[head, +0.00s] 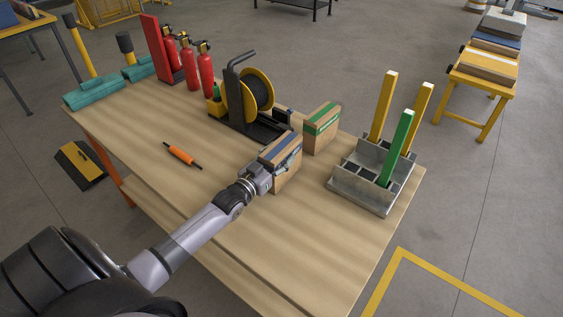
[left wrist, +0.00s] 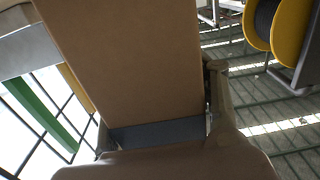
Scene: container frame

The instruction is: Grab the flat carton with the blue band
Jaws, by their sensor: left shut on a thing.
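The flat carton with the blue band (head: 281,147) is brown and stands on edge near the middle of the table in the head view. My left gripper (head: 279,169) is shut on it from the near side, with dark fingers at its faces. In the left wrist view the carton's plain brown face (left wrist: 125,55) fills the upper middle, with a grey-blue strip below it and a finger beside it on the right. I cannot tell whether the carton touches the tabletop. My right gripper is not in view.
A similar carton with a green band (head: 321,128) stands just behind to the right. A yellow cable reel (head: 258,92) stands behind. A grey block holder (head: 366,186) with yellow and green bars is at right. An orange tool (head: 182,154) lies left. The front tabletop is clear.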

